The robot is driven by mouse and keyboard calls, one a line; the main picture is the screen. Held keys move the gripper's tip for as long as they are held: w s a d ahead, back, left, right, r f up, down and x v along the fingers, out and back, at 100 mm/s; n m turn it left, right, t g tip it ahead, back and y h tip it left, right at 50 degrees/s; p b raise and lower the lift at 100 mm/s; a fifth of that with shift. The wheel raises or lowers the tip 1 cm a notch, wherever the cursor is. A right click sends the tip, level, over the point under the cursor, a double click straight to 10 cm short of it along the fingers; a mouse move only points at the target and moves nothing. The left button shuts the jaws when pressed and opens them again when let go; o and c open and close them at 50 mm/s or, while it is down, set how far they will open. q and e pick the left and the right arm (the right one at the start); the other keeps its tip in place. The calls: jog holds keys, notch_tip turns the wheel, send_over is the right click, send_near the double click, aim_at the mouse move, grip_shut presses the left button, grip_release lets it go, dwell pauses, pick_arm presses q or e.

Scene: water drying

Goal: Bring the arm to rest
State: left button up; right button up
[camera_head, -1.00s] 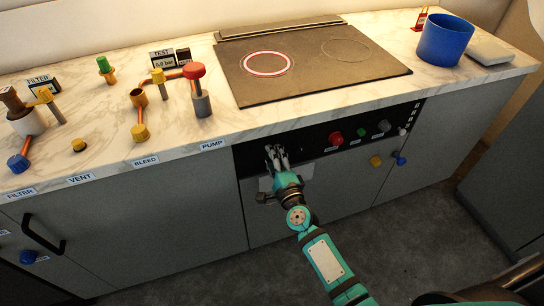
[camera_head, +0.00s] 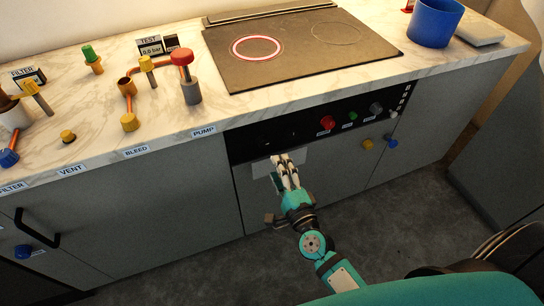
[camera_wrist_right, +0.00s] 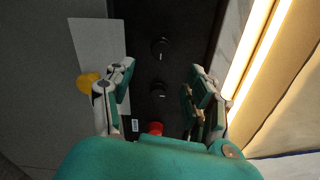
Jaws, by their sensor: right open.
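My right gripper (camera_head: 287,172) hangs in front of the counter, just below the black control panel (camera_head: 270,140). It holds nothing. My right arm comes in from the lower right of the head view. My left gripper is not in either view.
The cooktop (camera_head: 300,45) lies on the marble counter, with a blue pot (camera_head: 434,22) at the right. Pipes, valves and a pump with a red knob (camera_head: 182,58) stand at the left. A dark handle (camera_head: 36,228) juts from the left cabinet. The grey floor (camera_head: 390,220) is clear.

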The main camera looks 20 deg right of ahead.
jog(key=shift+s, duration=0.65)
jog(key=s+f+n+g+y+p, duration=0.1)
jog(key=s+f+n+g, duration=0.4)
jog(key=f, duration=0.9)
jog(key=s+f+n+g, duration=0.3)
jog(key=s+f+n, duration=0.4)
jog(key=f, duration=0.8)
jog(key=s+d+f+n+g, duration=0.2)
jog(key=s+f, duration=0.3)
jog(key=s, duration=0.4)
jog(key=s+d+f+n+g+h+p, duration=0.1)
jog(key=s+f+n+g, duration=0.3)
jog(key=s, duration=0.5)
jog(key=s+d+f+n+g, duration=0.2)
jog(key=s+f, duration=0.4)
jog(key=s, duration=0.3)
jog(key=n+g, duration=0.1)
jog(key=n, duration=0.1)
jog(key=shift+s+d+n+h, duration=0.2)
jog(key=shift+d+n+h, duration=0.1)
jog(key=shift+d+n, duration=0.1)
